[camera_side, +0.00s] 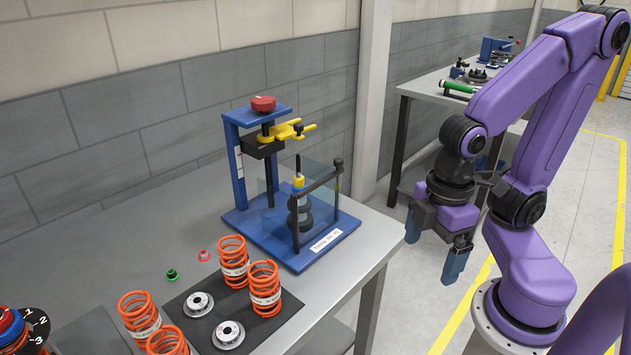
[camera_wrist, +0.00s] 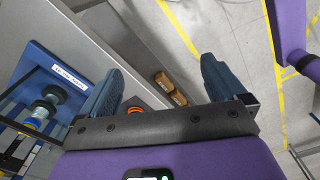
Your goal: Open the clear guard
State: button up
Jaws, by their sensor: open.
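The clear guard (camera_side: 322,172) is a see-through panel on the blue fixture (camera_side: 240,222), with a black bar handle (camera_side: 318,180) at its front. It stands upright around or in front of a dark stacked part (camera_side: 300,214); its exact hinge is hard to make out. My gripper (camera_side: 434,243) is open and empty, its blue fingers pointing down beyond the table's right edge, well apart from the guard. In the wrist view my gripper (camera_wrist: 163,72) has its fingers spread over the floor, with the fixture's blue base (camera_wrist: 55,68) at left.
Orange springs (camera_side: 265,287) and metal rings (camera_side: 229,334) sit on a dark mat in front. A wall post (camera_side: 369,100) and a second table (camera_side: 425,88) stand behind. Floor at right is open.

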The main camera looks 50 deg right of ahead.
jog(key=shift+f, duration=0.1)
jog(key=c, duration=0.5)
jog(key=shift+w+d+f+n+h, duration=0.2)
jog(key=shift+d+n+h, duration=0.1)
jog(key=shift+h, duration=0.2)
jog(key=shift+c, duration=1.4)
jog(key=n+t+h, duration=1.2)
jog(key=n+t, duration=0.1)
jog(key=n, duration=0.1)
send_near(339, 162)
jog(key=x, duration=0.9)
jog(key=shift+w+d, duration=0.15)
jog(key=shift+d, duration=0.05)
grip_shut()
